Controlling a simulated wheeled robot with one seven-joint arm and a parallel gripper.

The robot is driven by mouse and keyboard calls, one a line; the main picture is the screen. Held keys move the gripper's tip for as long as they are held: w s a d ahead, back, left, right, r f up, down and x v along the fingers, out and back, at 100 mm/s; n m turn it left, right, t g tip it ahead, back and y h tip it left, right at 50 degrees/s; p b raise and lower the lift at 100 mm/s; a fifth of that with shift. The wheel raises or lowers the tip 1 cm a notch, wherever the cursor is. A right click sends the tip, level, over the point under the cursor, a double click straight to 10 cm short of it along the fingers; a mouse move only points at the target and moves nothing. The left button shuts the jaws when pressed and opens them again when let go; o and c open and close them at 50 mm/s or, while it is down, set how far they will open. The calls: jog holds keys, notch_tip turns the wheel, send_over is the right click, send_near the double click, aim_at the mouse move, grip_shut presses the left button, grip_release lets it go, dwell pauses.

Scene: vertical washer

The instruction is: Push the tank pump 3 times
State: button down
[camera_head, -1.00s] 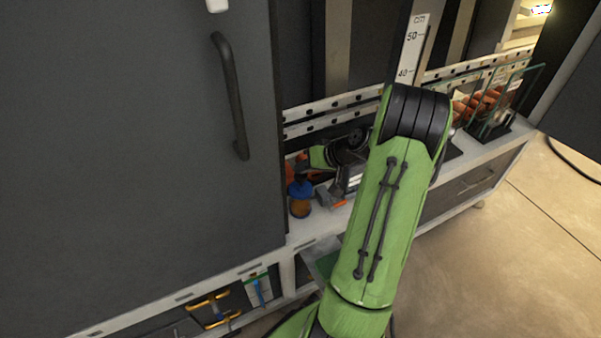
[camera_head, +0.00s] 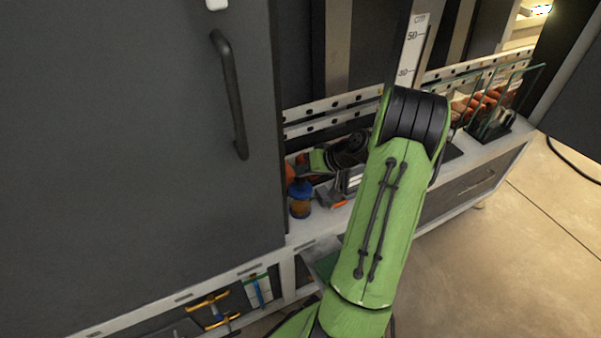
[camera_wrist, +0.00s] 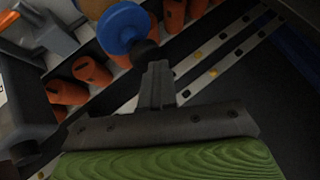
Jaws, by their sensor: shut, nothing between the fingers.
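The tank pump (camera_head: 300,202), a small bottle with a blue top and an amber body, stands on the white shelf ledge beside the dark door. In the wrist view its round blue part (camera_wrist: 122,27) shows at the top, with a dark round piece between it and my fingertips. My gripper (camera_wrist: 157,70) is shut and empty, its fingertips close to that dark piece. Whether they touch it I cannot tell. In the head view my green and black wrist is just right of and above the pump; the fingertips are hard to make out there.
A large dark door with a black handle (camera_head: 230,95) stands close on the left. Perforated white rails (camera_head: 335,108) run behind the ledge. Orange parts (camera_wrist: 92,70) stand near the pump. A glass-sided bin (camera_head: 505,100) with orange items is farther right. Open floor lies at lower right.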

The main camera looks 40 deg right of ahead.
aim_at(304, 178)
dwell(0.3)
jog(key=shift+r+p, duration=1.25)
jog(key=shift+r, duration=0.3)
notch_tip(304, 178, up, 5)
jog(key=p, duration=0.3)
jog(key=shift+p, duration=0.4)
